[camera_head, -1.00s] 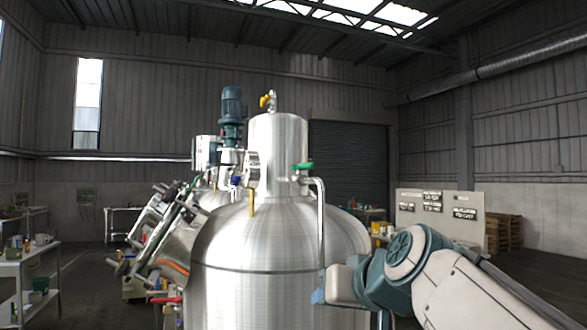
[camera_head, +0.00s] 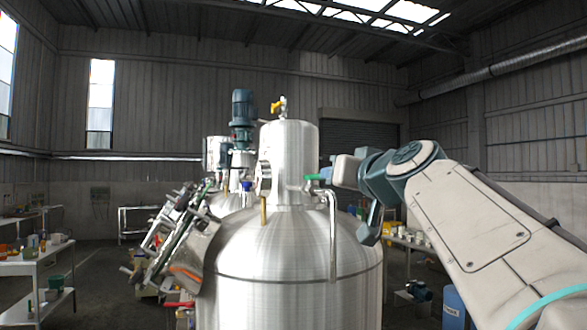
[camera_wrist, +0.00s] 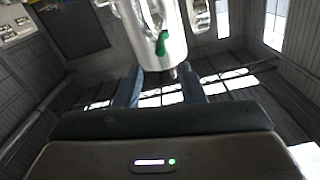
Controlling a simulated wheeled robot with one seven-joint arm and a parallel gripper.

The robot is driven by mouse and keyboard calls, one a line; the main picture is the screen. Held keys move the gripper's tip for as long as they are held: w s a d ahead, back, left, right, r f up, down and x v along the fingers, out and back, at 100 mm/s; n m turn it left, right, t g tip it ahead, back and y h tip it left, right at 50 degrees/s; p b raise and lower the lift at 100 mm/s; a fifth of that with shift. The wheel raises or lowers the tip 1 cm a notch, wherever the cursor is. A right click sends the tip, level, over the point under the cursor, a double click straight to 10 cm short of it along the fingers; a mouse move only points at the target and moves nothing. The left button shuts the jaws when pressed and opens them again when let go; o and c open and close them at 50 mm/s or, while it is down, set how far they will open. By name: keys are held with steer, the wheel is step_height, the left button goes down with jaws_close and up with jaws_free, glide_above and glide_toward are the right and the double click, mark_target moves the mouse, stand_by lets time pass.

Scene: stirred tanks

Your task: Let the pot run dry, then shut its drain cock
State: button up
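The large steel pot (camera_head: 290,260) stands in the middle of the head view; its inside is hidden. A green-handled cock (camera_head: 313,177) sits on the right of its neck, above a bent pipe (camera_head: 333,235). My gripper (camera_head: 327,170) is close to the right of this cock. In the wrist view, the fingers of my gripper (camera_wrist: 160,72) are apart with nothing held, and the green handle (camera_wrist: 162,44) shows beyond the gap between them. A red lever (camera_head: 180,304) is low at the pot's left. I cannot tell which cock is the drain, or whether liquid runs.
A yellow-handled valve (camera_head: 277,105) tops the neck. A blue motor (camera_head: 242,118) and tilted pipework (camera_head: 178,235) stand behind and left. A shelf table (camera_head: 35,262) is at the far left. A blue container (camera_head: 453,307) stands on the floor at right.

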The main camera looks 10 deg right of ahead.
mark_target(318, 177)
steer(key=w+p, duration=0.1)
steer(key=w, duration=0.1)
steer(key=w+a, duration=0.1)
steer(key=w, duration=0.2)
steer(key=shift+w+p, duration=0.3)
steer(key=shift+p, duration=0.1)
steer(key=shift+a, duration=0.1)
jaws_close()
